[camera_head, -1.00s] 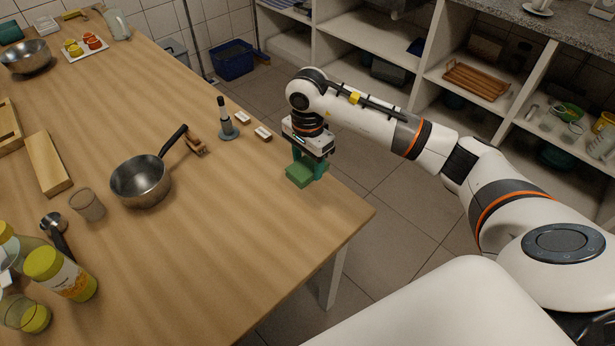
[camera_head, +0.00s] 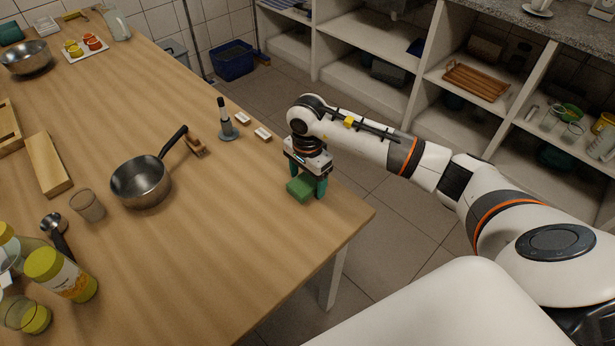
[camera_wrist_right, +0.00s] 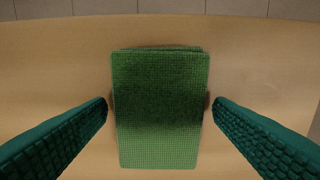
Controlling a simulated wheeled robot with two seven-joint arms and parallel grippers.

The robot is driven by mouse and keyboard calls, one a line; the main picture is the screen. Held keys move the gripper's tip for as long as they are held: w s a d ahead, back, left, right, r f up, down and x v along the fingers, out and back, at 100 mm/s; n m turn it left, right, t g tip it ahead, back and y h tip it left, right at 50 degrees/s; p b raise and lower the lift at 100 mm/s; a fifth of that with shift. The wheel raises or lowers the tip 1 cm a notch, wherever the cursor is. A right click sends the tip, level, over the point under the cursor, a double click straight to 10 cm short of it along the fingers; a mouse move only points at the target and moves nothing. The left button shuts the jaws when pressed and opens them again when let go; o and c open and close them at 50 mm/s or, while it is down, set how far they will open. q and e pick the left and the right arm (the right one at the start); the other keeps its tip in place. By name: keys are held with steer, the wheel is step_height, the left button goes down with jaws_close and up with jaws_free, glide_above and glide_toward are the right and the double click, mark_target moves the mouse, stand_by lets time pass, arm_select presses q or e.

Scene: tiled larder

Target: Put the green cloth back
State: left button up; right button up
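The green cloth (camera_head: 300,188), a thick folded block, lies on the wooden table (camera_head: 230,240) near its right edge. In the right wrist view the cloth (camera_wrist_right: 160,110) fills the middle, flat and square to the camera. My right gripper (camera_head: 308,184) points down over the cloth. Its teal fingers (camera_wrist_right: 161,104) stand on either side of the cloth, with a narrow gap at each side, so it looks open around the cloth. My left gripper is not in view.
A steel saucepan (camera_head: 140,182), a wooden piece (camera_head: 194,146), a grey-based dark-handled item (camera_head: 227,125) and two small white blocks (camera_head: 262,134) stand to the left. Yellow-capped bottles (camera_head: 62,275) are at front left. The table's front right is clear. Shelves (camera_head: 425,85) stand beyond the aisle.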

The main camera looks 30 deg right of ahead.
mark_target(307, 181)
steer(key=shift+r+p, duration=0.3)
step_height(307, 181, up, 12)
steer(key=b, duration=0.1)
stand_by(0.3)
steer(key=shift+f, duration=0.15)
